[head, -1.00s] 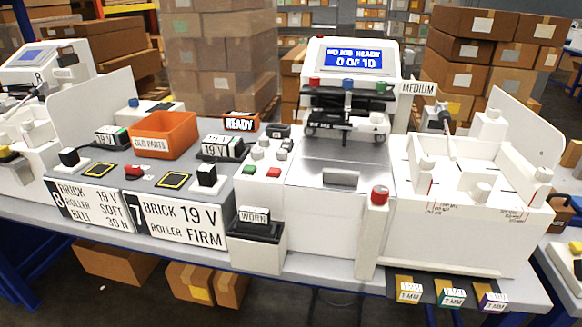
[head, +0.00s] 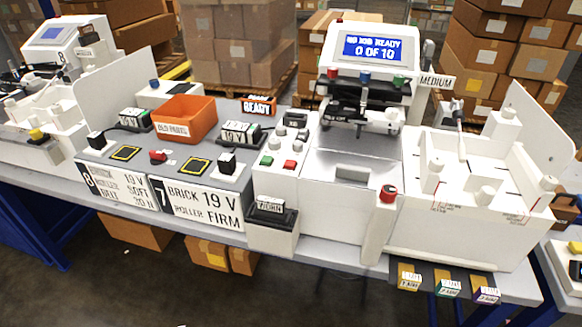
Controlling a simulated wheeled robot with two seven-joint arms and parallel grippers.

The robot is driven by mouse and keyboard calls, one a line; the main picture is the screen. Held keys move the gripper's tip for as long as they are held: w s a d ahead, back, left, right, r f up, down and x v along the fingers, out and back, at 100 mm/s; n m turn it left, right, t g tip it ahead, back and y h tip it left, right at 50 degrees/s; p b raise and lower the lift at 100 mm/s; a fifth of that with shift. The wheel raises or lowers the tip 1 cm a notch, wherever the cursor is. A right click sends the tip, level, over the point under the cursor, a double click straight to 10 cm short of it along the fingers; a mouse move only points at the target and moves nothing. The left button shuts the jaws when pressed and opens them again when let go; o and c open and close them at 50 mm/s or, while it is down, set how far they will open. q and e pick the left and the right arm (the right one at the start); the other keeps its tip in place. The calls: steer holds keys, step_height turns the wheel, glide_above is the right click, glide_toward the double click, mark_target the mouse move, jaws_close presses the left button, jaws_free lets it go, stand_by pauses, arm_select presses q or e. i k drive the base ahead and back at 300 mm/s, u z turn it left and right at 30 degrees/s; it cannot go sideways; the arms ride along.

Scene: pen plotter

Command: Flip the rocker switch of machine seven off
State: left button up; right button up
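The machine in the middle is a white plotter with a lit blue screen (head: 381,48) reading "NO JOB READY, 0 OF 10". Its front control panel carries a green button (head: 266,160), a red button (head: 290,165) and several pale knobs. A red round knob (head: 388,192) tops a white post at its front. Neither of my grippers is in view.
An orange bin (head: 186,121) marked "OLD PARTS" and several power bricks stand on the grey mat left of the plotter. A placard marked 8 (head: 115,186) is beside placard 7. A black-topped "WORN" box (head: 271,213) juts from the bench front. Cartons fill the background.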

mark_target(303, 135)
steer(key=k, duration=1.25)
steer(key=u, duration=0.65)
steer(key=i, duration=1.1)
steer(key=z, duration=0.6)
